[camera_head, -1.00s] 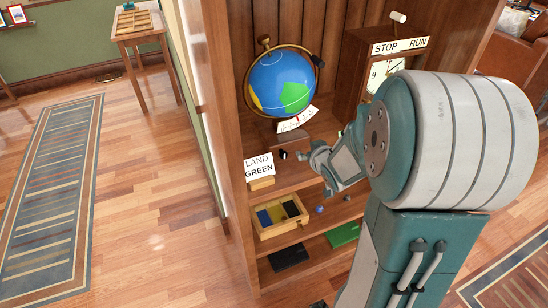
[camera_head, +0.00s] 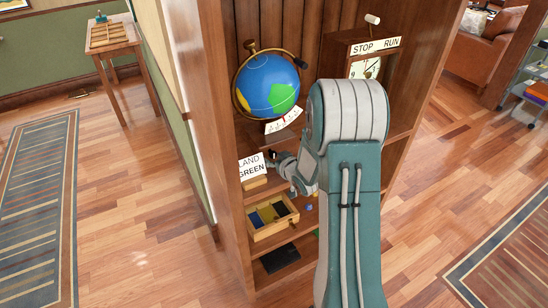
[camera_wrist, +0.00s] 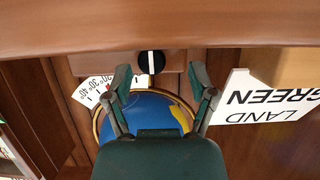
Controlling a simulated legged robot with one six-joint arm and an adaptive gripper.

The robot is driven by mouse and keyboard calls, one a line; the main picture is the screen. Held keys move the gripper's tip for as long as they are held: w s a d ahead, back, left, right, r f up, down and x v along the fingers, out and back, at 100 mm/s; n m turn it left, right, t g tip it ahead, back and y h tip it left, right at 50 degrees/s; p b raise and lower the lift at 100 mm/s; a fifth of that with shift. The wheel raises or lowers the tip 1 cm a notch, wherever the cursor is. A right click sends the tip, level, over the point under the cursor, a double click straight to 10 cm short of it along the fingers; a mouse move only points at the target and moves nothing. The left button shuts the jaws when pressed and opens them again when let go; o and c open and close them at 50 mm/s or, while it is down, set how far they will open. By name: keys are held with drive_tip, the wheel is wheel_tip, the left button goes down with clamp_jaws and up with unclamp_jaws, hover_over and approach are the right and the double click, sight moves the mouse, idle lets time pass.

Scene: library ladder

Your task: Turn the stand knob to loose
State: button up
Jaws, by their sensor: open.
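The stand knob (camera_wrist: 151,62) is a round black knob with a white line across its face, on the wooden stand. In the wrist view, which looks upside down, the line runs nearly vertical. My open gripper (camera_wrist: 160,78) has one finger on each side of the knob in the picture; contact cannot be made out. In the head view my gripper (camera_head: 277,162) is low in front of the globe, beside the LAND GREEN card (camera_head: 252,166), and mostly hides the knob. The globe (camera_head: 267,86) stands above, with a white scale (camera_head: 285,121) under it.
A box with a STOP RUN label (camera_head: 376,46) stands right of the globe. A wooden tray (camera_head: 285,228) with coloured compartments sits below the card. The shelf's left side panel is close to my gripper. A wooden ledge (camera_wrist: 160,28) crosses the wrist view.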

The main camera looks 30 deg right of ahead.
drive_tip(key=shift+w+f, duration=0.25)
drive_tip(key=shift+w, duration=0.35)
drive_tip(key=shift+w+d+f, duration=0.1)
drive_tip(key=shift+d, duration=0.6)
drive_tip(key=c, duration=0.4)
drive_tip(key=shift+a, duration=0.1)
drive_tip(key=c, duration=0.5)
drive_tip(key=shift+a, duration=0.2)
clamp_jaws()
drive_tip(key=shift+a, duration=0.15)
